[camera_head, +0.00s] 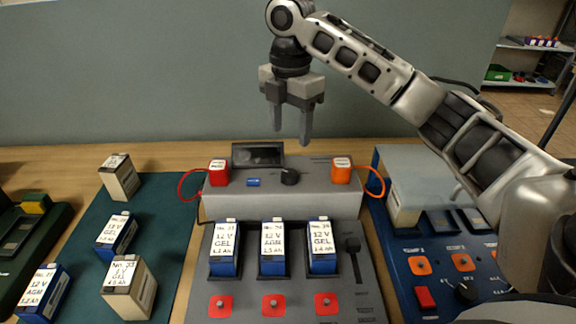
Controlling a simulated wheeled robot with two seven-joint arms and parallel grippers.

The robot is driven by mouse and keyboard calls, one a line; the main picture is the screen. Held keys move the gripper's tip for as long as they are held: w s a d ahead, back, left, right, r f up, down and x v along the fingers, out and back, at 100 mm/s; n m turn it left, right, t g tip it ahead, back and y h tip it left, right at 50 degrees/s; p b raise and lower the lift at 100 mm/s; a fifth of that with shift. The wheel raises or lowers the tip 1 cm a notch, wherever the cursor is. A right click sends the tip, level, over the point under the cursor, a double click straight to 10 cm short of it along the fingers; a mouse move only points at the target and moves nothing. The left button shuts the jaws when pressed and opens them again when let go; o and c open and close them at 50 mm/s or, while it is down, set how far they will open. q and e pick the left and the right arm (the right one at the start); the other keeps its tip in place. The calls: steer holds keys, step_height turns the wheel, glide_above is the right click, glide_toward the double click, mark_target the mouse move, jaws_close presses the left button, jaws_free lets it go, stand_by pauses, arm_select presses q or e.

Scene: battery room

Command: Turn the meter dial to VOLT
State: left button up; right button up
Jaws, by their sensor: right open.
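The meter dial (290,176) is a small black knob on top of the grey meter console (282,205), between a red block (219,172) and an orange block (341,170). Its pointer direction and any VOLT mark are too small to read. A dark display (258,155) stands behind it at the console's back edge. My right gripper (291,138) points downward above the dial, its two fingers apart with nothing between them. It does not appear to touch the dial. My left gripper is not in view.
Three labelled batteries (273,247) stand in slots in front of the console, beside a black lever (353,252). More batteries stand on the green mat (175,215) at left. A blue-panelled unit (410,262) with knobs stands at right. Cables loop at both console ends.

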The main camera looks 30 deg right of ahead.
mark_target(289, 173)
step_height(289, 173, down, 11)
steer(key=shift+w+r, duration=0.1)
steer(key=shift+r, duration=0.1)
steer(key=c, duration=1)
